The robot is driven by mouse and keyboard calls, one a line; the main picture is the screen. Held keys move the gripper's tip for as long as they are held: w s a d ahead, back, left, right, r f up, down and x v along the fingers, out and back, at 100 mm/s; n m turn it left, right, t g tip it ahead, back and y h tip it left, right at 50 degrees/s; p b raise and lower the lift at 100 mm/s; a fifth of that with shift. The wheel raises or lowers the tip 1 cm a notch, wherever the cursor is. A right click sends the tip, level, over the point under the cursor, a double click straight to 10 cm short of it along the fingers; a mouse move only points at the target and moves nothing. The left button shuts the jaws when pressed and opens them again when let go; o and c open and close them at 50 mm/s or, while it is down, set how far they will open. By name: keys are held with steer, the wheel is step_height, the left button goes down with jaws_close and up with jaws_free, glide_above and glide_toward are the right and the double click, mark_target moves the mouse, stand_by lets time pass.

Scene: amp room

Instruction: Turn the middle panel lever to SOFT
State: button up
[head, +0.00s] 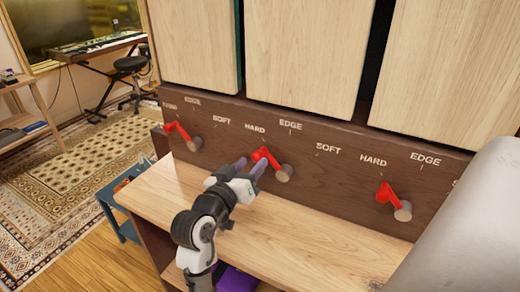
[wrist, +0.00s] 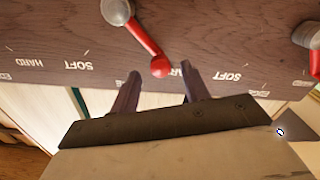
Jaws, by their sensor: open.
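The middle panel lever (head: 266,158) is red with a round knob on a grey pivot (head: 284,173). It tilts up and left, toward its HARD label (head: 255,128). Its EDGE label (head: 290,125) is above, and its SOFT label (head: 328,148) is to the right. My gripper (head: 249,166) is open at the lever, its dark purple fingers close to the knob. In the wrist view the lever (wrist: 145,45) reaches down so its knob lies between the open fingertips of my gripper (wrist: 160,77). I cannot tell whether a finger touches it.
A left lever (head: 178,132) and a right lever (head: 384,192) flank the middle one, both tilted up-left. A wooden shelf (head: 300,234) runs below the brown panel (head: 330,190). Pale wooden cabinets (head: 310,55) stand above. A large pale shape covers the right edge.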

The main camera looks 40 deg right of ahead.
mark_target(261, 151)
steer(key=p+x, duration=0.1)
steer(key=x, duration=0.5)
steer(key=shift+a, duration=0.1)
steer(key=shift+c, duration=0.5)
jaws_close()
